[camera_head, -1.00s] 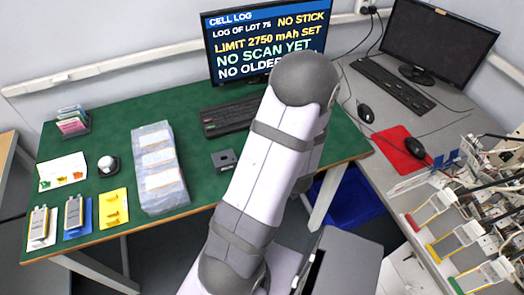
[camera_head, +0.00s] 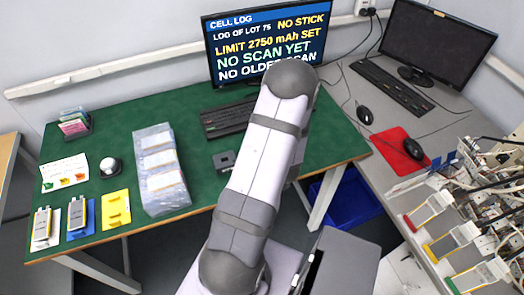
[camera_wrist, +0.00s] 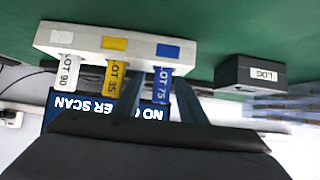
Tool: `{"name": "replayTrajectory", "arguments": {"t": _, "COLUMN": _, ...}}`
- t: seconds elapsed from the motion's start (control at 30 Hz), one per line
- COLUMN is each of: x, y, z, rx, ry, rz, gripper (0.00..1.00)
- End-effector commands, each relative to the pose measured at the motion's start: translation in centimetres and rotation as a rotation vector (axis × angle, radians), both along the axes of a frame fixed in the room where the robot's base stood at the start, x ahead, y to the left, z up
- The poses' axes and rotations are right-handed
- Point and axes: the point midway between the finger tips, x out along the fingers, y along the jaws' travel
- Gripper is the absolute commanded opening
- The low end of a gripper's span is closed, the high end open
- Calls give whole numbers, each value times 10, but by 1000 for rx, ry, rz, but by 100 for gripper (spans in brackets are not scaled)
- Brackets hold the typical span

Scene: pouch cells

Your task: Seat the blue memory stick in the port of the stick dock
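The blue memory stick (camera_wrist: 162,86), marked LOT 75, stands in the right slot of a white holder (camera_wrist: 75,38) in the wrist view, which sees the scene upside down. My gripper (camera_wrist: 158,100) has its two dark fingers apart, one on each side of the blue stick; I cannot tell whether they touch it. A dark box marked LOG (camera_wrist: 232,74), apparently the stick dock, is right of the holder in the wrist view. A small dark box (camera_head: 223,161) on the green desk in the head view looks like the same dock. My arm hides the gripper and holder there.
A yellow stick (camera_wrist: 115,78) and a white stick (camera_wrist: 68,72) share the holder. The monitor (camera_head: 268,45) reads NO STICK.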

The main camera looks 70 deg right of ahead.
Motion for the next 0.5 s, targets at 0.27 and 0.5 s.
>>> {"name": "replayTrajectory", "arguments": {"t": 0.27, "x": 1, "y": 0, "z": -1, "rx": 0, "ry": 0, "rz": 0, "gripper": 33}}
{"name": "replayTrajectory", "arguments": {"t": 0.5, "x": 1, "y": 0, "z": -1, "rx": 0, "ry": 0, "rz": 0, "gripper": 0}}
